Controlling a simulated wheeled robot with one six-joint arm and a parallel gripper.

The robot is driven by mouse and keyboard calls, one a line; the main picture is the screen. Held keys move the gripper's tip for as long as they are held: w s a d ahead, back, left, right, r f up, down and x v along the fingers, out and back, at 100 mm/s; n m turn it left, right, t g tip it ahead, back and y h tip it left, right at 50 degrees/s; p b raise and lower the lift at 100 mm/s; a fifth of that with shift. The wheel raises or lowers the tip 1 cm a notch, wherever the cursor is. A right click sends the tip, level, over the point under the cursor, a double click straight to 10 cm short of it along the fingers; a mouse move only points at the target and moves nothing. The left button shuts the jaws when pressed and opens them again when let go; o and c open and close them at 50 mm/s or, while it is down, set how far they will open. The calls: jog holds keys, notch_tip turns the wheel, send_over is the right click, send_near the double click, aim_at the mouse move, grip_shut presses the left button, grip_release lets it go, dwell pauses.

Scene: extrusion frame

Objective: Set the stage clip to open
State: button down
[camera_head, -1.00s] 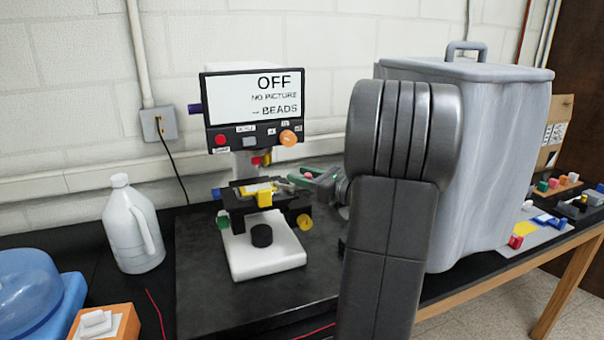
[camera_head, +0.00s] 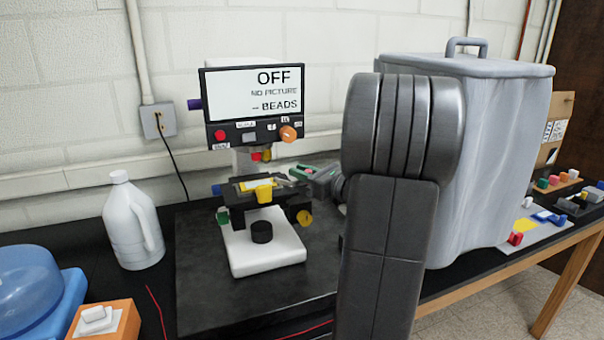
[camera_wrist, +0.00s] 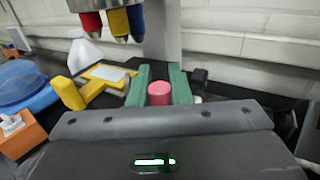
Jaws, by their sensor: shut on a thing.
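The microscope stage (camera_head: 238,214) is black and carries a yellow-framed slide (camera_head: 247,185), also visible in the wrist view (camera_wrist: 108,73). A yellow block (camera_head: 264,194) stands at the stage's front edge and shows at left in the wrist view (camera_wrist: 68,93). My gripper (camera_head: 298,174) is at the right side of the stage. In the wrist view its green fingers (camera_wrist: 155,82) are shut on a round pink-red knob (camera_wrist: 159,93). I cannot tell how this knob joins the stage clip, or whether the clip is open.
Red, yellow and blue objective tips (camera_wrist: 118,22) hang above the stage. The screen (camera_head: 252,92) reads "OFF". A large grey covered bin (camera_head: 500,150) stands right of my arm. A white jug (camera_head: 132,225) stands at left.

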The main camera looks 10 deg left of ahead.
jog(key=m+t+h+b, duration=0.2)
jog(key=t, duration=0.1)
jog(key=s+m+t+h+b, duration=0.1)
jog(key=m+t, duration=0.1)
jog(key=shift+d+f+h, duration=0.2)
jog(key=shift+d+h, duration=0.1)
jog(key=shift+d, duration=0.1)
jog(key=m+t+h+b, duration=0.1)
jog(key=b, duration=0.1)
jog(key=m+t+h+b, duration=0.1)
jog(key=shift+s+d+h+b, duration=0.15)
jog(key=shift+s+h+b, duration=0.2)
jog(key=shift+h, duration=0.05)
jog(key=m+t+h+b, duration=0.1)
jog(key=h+b, duration=0.1)
jog(key=b, duration=0.2)
jog(key=s+m+t+h+b, duration=0.1)
jog(key=m+h+b, duration=0.1)
jog(key=b, duration=0.1)
jog(key=m+t+h+b, duration=0.1)
jog(key=h+b, duration=0.1)
jog(key=b, duration=0.2)
jog(key=shift+s+d+m+h+b, duration=0.15)
jog(key=shift+m+h+b, duration=0.15)
jog(key=shift+m+b, duration=0.1)
jog(key=shift+s+d+r+m+h+b, duration=0.1)
jog(key=shift+s+r+m+h+b, duration=0.15)
jog(key=shift+h+b, duration=0.35)
jog(key=shift+w, duration=0.1)
